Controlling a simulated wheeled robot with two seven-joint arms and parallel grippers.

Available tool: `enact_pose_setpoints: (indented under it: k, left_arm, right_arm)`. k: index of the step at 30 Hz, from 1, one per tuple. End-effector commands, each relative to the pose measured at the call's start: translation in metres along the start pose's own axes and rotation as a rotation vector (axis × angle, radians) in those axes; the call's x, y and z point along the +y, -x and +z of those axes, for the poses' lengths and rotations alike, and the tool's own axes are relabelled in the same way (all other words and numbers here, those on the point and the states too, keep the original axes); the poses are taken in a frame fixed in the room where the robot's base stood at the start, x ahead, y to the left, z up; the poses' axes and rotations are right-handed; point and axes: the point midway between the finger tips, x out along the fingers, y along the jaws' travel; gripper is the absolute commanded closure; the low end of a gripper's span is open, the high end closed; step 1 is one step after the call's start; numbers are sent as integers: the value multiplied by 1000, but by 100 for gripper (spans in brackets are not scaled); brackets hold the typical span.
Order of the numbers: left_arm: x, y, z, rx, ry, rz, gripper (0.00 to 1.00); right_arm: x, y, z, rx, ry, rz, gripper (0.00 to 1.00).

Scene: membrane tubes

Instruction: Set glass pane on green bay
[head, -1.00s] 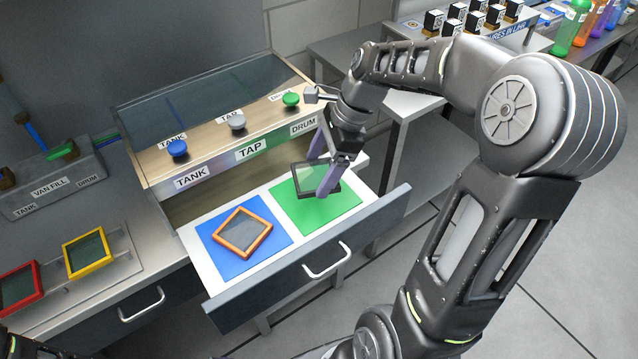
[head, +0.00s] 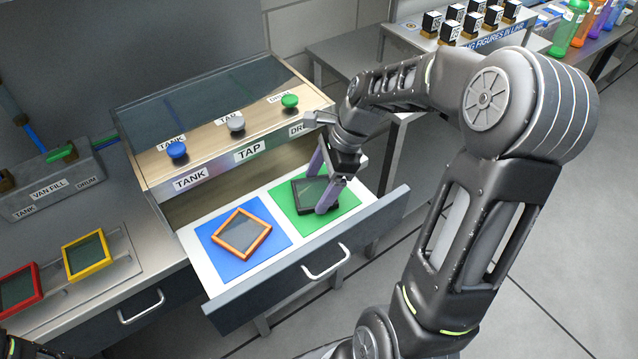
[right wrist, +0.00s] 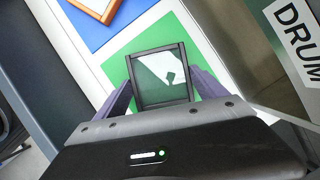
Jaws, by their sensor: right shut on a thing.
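The black-framed glass pane (head: 312,193) is at the green bay (head: 287,201) in the open drawer. My right gripper (head: 325,185) is shut on the pane's frame, one finger on each side. In the right wrist view the pane (right wrist: 161,102) sits between the two purple fingers, with green (right wrist: 118,58) around it. The pane looks level and low over the green; I cannot tell whether it touches. An orange-framed pane (head: 241,234) lies turned at an angle on the blue bay (head: 276,243). My left gripper is not in view.
The drawer front (head: 312,264) with its handle stands out toward me. Behind is a panel with TANK, TAP and DRUM labels and blue, grey and green knobs (head: 289,101). Red (head: 18,288) and yellow (head: 87,254) framed panes stand at the left.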

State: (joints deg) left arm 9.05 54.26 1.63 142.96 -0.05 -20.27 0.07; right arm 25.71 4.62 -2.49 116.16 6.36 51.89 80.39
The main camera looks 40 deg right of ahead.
Motion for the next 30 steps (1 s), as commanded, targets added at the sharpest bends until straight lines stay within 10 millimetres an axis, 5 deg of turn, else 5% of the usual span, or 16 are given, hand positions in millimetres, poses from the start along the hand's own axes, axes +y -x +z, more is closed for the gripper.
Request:
enact_pose_setpoints:
  k: [3,4,10,22,30]
  left_arm:
    - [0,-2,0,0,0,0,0]
    - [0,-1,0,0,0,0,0]
    - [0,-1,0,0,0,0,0]
    - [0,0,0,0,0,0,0]
    - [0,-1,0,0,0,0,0]
  right_arm:
    - [0,-3,-1,0,0,0,68]
    - [0,-3,-1,0,0,0,18]
    - [0,-2,-1,0,0,0,1]
    - [-1,4,0,0,0,-2,0]
    - [-2,47,0,1,1,-6,0]
